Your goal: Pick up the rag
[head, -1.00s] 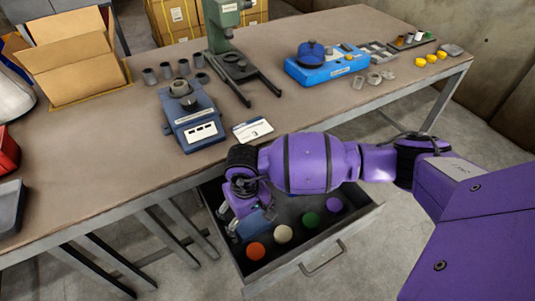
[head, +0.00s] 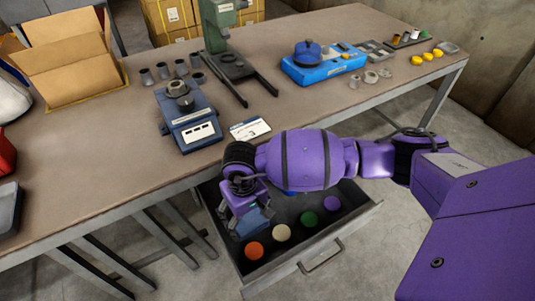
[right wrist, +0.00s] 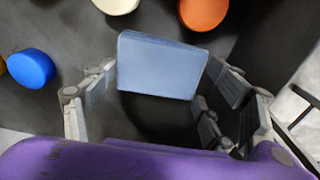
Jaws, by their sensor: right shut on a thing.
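The rag is a folded blue-grey cloth (head: 254,221) in the open drawer near its left side. In the right wrist view the rag (right wrist: 160,66) shows as a flat block between the fingers, with a dark shadow below it. My right gripper (head: 247,226) points down into the drawer and is shut on the rag. Its fingers (right wrist: 160,80) sit at the rag's two sides. Whether the rag is clear of the drawer floor is hard to tell. My left gripper is not in view.
The drawer (head: 322,262) also holds orange (head: 254,250), white (head: 281,233), green (head: 309,219) and purple (head: 332,203) round caps, plus a blue one (right wrist: 31,68). The table edge is close behind my wrist. A blue device (head: 190,122) and a white card (head: 249,128) lie on the table.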

